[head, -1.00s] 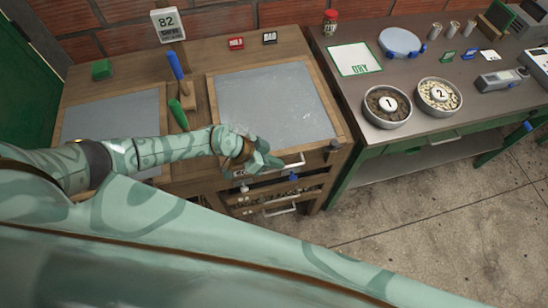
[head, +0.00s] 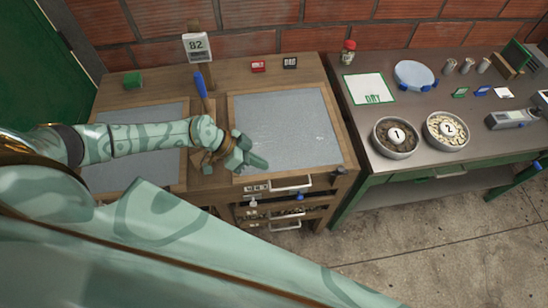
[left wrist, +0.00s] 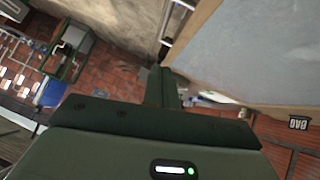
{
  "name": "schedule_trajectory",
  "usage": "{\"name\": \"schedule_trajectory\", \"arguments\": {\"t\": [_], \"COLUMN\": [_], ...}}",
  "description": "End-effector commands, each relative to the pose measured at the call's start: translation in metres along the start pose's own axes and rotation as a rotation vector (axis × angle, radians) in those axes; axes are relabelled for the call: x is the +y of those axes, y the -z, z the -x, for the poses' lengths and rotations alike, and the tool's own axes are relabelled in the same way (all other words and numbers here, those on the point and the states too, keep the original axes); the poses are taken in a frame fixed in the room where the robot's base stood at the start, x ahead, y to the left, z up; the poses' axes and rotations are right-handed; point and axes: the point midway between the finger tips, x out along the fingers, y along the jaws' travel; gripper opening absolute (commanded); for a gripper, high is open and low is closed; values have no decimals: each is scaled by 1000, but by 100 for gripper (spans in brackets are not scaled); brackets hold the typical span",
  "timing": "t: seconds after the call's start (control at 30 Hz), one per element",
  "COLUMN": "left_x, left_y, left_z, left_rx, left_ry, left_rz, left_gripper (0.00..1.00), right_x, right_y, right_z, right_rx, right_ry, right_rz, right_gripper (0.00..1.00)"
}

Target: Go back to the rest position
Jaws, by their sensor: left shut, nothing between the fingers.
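My left gripper (head: 247,161) is shut and empty. It is in the middle of the head view, over the near left corner of the right grey panel on the wooden bench (head: 222,180). The left arm reaches in from the left, across the left grey panel (head: 140,145). In the left wrist view, the dark gripper body fills the bottom and its fingers (left wrist: 162,88) show beyond it. The right gripper is not in view.
The right grey panel (head: 285,125) is bare. Drawers with handles (head: 290,185) are below it. A blue-handled tool (head: 201,88) stands between the panels. A metal table at right holds two numbered bowls (head: 396,137) (head: 446,130) and a white sheet (head: 370,88). Concrete floor (head: 430,225) is clear.

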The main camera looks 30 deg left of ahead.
Motion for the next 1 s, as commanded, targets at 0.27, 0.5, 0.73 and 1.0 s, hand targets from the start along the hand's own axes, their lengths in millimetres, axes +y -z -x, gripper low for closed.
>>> {"name": "schedule_trajectory", "arguments": {"t": [0.27,0.5,0.73,1.0], "left_x": [0,30,48,35], "left_y": [1,57,173,101], "left_z": [7,-15,32,116], "left_rx": [2,232,622,109], "left_ry": [0,51,696,1162], "left_rz": [-1,-128,-239,-99], "left_gripper": [0,0,0,0], "right_x": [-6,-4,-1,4], "right_y": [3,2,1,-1], "right_z": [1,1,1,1], "right_rx": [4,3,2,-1], "right_ry": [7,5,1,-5], "right_rz": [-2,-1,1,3], "right_gripper": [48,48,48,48]}}
